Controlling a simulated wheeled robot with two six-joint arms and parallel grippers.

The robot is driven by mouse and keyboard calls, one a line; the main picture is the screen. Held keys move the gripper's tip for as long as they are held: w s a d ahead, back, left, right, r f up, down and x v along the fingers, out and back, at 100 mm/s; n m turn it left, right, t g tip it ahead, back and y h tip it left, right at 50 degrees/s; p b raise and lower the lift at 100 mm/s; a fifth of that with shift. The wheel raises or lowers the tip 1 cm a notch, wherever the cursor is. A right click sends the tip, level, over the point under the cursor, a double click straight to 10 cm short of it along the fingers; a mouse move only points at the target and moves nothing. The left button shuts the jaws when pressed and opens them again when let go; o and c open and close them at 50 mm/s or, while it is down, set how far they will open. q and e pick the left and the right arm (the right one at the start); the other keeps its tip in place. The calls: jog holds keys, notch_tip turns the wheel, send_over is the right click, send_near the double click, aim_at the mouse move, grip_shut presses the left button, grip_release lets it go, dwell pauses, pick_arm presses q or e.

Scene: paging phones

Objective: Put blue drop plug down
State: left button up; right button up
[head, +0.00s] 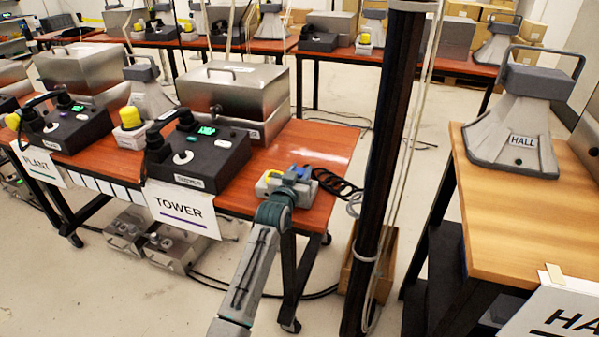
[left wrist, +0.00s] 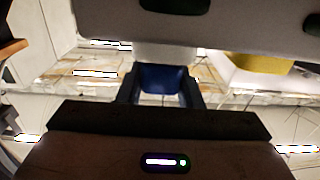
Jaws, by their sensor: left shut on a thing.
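My left gripper (head: 291,180) is over the right end of the red-brown TOWER table (head: 328,147). It is shut on the blue drop plug (left wrist: 163,78), which shows between its two fingers in the left wrist view. In the head view only a small blue patch of the plug (head: 298,170) shows at the fingertips. A small pale box with a yellow part (head: 268,180) is right beside the gripper. I cannot tell whether the plug touches the box or the table. My right gripper is not in view.
A black TOWER phone console (head: 200,155) and a steel case (head: 236,98) stand left of the gripper. A black coiled cord (head: 336,184) lies to its right. A dark post (head: 385,150) rises right of the table. The HALL table (head: 500,215) is farther right.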

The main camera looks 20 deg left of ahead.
pick_arm(q)
jog(key=shift+f, duration=0.2)
jog(key=o, duration=1)
jog(key=shift+r, duration=0.1)
